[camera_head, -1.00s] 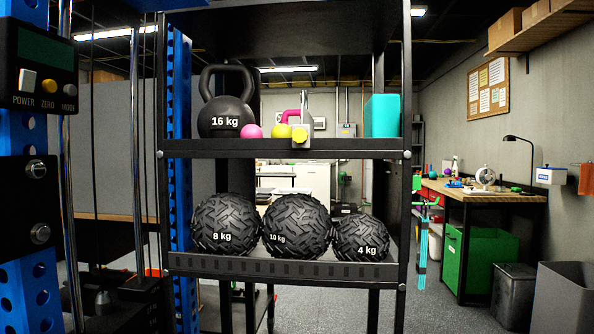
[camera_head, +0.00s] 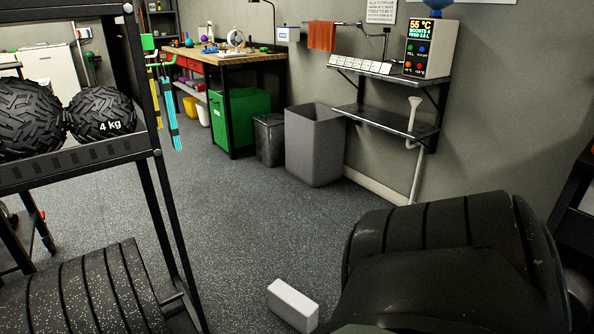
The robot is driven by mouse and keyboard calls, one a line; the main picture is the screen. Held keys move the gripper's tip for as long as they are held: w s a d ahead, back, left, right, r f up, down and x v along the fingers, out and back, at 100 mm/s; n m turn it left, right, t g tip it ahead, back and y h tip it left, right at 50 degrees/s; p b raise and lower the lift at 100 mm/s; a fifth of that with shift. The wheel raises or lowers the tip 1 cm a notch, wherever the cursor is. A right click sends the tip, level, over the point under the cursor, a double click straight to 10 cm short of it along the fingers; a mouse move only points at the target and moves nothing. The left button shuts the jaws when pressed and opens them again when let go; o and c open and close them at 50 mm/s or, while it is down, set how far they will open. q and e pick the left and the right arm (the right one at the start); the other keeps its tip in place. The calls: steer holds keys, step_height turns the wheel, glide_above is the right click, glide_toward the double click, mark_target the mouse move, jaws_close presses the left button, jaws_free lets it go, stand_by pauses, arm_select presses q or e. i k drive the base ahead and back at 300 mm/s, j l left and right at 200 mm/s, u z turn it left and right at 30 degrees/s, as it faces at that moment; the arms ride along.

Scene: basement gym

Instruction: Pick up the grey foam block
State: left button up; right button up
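Neither of my grippers shows in the head view.
The black ribbed object (camera_head: 440,260) fills the lower right. The rack with the 4 kg ball (camera_head: 101,115) and black plates (camera_head: 85,292) stands left. A grey bin (camera_head: 315,145), workbench (camera_head: 240,60) and wall shelf (camera_head: 385,122) are behind. The middle floor is open.

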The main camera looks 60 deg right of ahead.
mark_target(299, 312)
steer(key=z, duration=1.95)
